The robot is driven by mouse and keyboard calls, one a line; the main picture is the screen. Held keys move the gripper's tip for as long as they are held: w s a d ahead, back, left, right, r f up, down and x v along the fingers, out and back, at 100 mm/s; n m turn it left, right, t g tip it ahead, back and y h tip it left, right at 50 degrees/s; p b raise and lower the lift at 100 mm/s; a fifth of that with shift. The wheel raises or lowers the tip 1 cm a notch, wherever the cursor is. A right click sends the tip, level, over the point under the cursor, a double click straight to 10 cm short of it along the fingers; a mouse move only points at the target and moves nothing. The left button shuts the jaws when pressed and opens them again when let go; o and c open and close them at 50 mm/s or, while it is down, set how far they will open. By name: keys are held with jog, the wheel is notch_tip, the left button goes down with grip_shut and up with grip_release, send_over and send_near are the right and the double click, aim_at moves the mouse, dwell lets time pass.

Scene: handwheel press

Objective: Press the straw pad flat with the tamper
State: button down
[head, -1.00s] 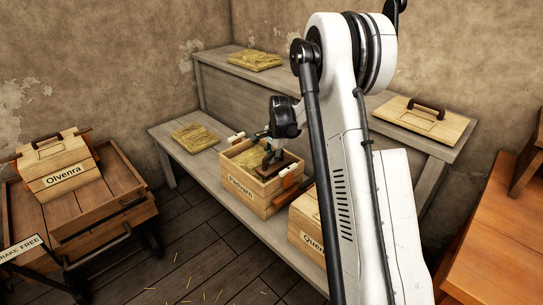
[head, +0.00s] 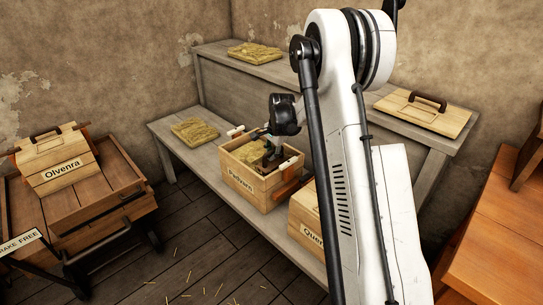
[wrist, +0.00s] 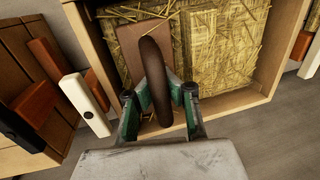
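The open wooden crate (head: 252,187), with a label starting "Pad", stands on the low bench. Straw (head: 249,153) lies inside it; the wrist view shows a squarish straw pad (wrist: 206,42) among loose stalks. The tamper has a dark curved handle (wrist: 154,75) and a flat brown base (wrist: 133,42). My gripper (wrist: 160,93) has its fingers on both sides of the handle and is shut on it. The tamper's base is inside the crate, over its left part in the wrist view. Whether it touches the straw there I cannot tell.
Light-tipped orange catches (head: 290,167) stick out from the crate's sides. A closed crate (head: 306,221) stands just right of it, partly behind my arm. A straw pad (head: 194,131) lies on the bench, another (head: 255,52) on the upper shelf. A lid (head: 424,112) lies there too.

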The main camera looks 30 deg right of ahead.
jog(key=shift+f+b, duration=1)
jog(key=shift+b, duration=0.15)
dwell(4.2)
jog(key=shift+r+p, duration=2.4)
jog(key=shift+r, duration=2.55)
